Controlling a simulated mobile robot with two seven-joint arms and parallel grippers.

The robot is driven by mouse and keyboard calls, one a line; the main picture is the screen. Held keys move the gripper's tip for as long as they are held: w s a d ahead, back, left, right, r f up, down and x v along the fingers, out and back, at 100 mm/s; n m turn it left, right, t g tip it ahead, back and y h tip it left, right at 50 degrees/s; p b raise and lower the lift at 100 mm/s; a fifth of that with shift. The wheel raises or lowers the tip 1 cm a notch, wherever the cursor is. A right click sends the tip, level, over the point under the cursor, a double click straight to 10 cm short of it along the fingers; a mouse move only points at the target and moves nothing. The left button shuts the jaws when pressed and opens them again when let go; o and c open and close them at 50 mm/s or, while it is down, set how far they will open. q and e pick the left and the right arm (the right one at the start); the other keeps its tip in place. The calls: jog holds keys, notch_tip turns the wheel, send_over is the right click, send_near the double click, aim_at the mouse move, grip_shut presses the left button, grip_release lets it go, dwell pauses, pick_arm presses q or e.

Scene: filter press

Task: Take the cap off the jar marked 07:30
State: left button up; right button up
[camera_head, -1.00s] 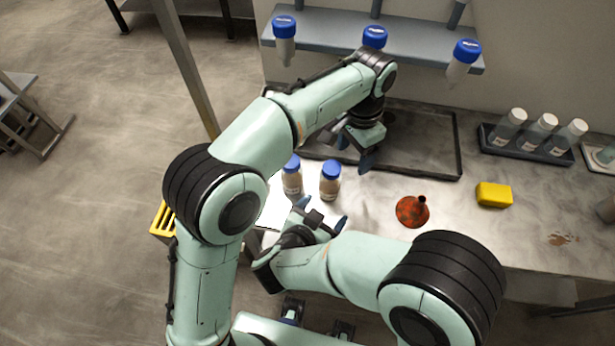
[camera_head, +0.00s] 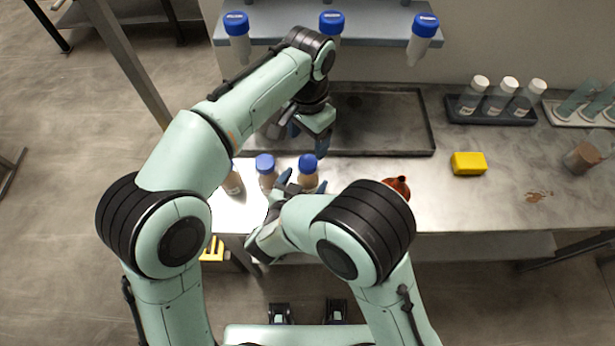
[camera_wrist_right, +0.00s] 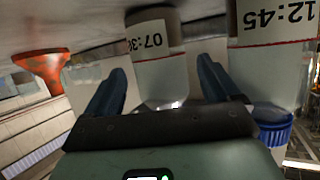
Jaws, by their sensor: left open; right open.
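The jar marked 07:30 (camera_wrist_right: 152,38) shows upside down between the open fingers of my right gripper (camera_wrist_right: 165,88) in the right wrist view. Its cap is hidden there behind the gripper. In the head view it appears to be the right-hand jar (camera_head: 307,183), upright with a blue cap (camera_head: 308,162). My right gripper (camera_head: 303,183) has a finger on either side of it; I cannot tell whether they touch. My left gripper (camera_head: 307,140) is open and empty behind the jars, near the dark tray.
A jar marked 12:45 (camera_wrist_right: 275,45) stands close by, with its blue cap (camera_head: 265,161). A third jar (camera_head: 233,183) is partly behind my left arm. A red funnel (camera_head: 399,186) and yellow sponge (camera_head: 468,163) are right. The dark tray (camera_head: 390,151) lies behind; capped tubes hang above.

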jog(key=shift+x, duration=1.4)
jog(key=shift+c, duration=0.4)
